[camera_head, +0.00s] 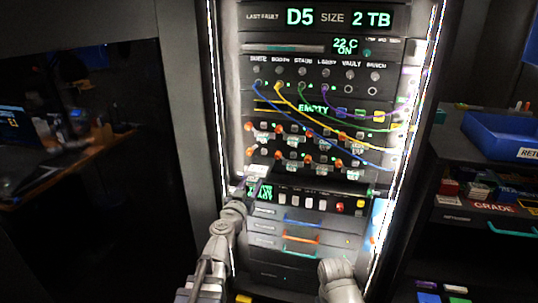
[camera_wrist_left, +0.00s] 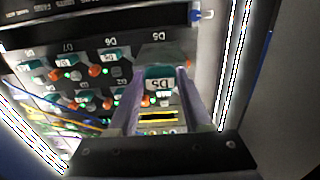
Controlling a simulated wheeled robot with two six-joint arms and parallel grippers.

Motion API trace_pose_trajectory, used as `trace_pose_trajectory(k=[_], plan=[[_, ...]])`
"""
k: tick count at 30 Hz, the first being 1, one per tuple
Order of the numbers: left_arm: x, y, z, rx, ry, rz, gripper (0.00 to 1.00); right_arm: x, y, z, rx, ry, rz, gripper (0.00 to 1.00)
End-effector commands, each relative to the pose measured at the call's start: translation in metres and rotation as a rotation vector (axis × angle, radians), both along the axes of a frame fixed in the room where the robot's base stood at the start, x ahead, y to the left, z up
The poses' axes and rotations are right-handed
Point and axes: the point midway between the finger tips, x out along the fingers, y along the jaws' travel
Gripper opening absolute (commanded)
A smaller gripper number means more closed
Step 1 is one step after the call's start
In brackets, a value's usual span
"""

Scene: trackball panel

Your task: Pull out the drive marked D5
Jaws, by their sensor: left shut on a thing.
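The drive marked D5 (camera_wrist_left: 160,85) shows in the left wrist view, with a teal top and a white label. My left gripper (camera_wrist_left: 161,72) is shut on it, one finger on each side. In the head view my left gripper (camera_head: 257,182) is at the left end of the lower drive row, where it covers part of that drive. The rack display (camera_head: 300,17) reads last fault D5, size 2 TB. My right arm shows at the bottom, but its gripper is not in view.
Other drives (camera_head: 310,161) with orange knobs fill two rows beside D5. Blue, yellow and green cables (camera_head: 325,113) hang across the upper rack. A black panel with small switches (camera_head: 310,200) lies below the drives. A blue bin (camera_head: 500,135) stands right of the rack.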

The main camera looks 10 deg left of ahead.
Motion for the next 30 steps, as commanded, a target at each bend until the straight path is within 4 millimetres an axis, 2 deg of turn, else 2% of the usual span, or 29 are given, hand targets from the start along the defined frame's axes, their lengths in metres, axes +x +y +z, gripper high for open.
trace_pose_trajectory(k=[19, 30], plan=[[-0.032, 0.001, 0.0, 0.0, 0.0, 0.001, 0.0, 0.0, 0.0, 0.0, 0.0, 0.0, 0.0, 0.5], [-0.035, 0.001, 0.0, 0.0, 0.0, 0.0, 0.0, 0.0, 0.0, 0.0, 0.0, 0.0, 0.0, 0.5]])
